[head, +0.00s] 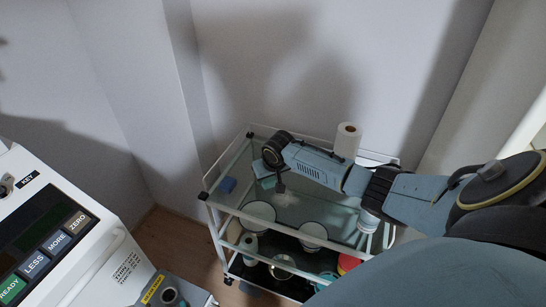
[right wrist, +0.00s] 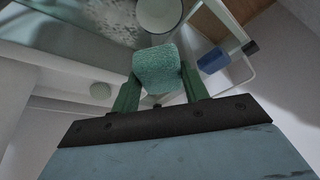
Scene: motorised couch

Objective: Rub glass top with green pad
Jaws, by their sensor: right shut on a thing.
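My right gripper (head: 268,178) is over the glass top (head: 330,212) of a white-framed trolley, towards its left part. In the right wrist view its two green fingers (right wrist: 158,92) are shut on the green pad (right wrist: 157,68), a rough teal block. In the head view the pad is mostly hidden by the gripper. I cannot tell whether the pad touches the glass. A whitish smudge (head: 286,198) lies on the glass, just right of the gripper; it also shows in the right wrist view (right wrist: 118,22). My left gripper is out of view.
A blue block (head: 227,184) is near the trolley's left edge. A paper roll (head: 347,140) stands at the back. White round dishes (head: 258,212) show at or through the glass; I cannot tell which. A white machine with buttons (head: 75,245) stands at the left.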

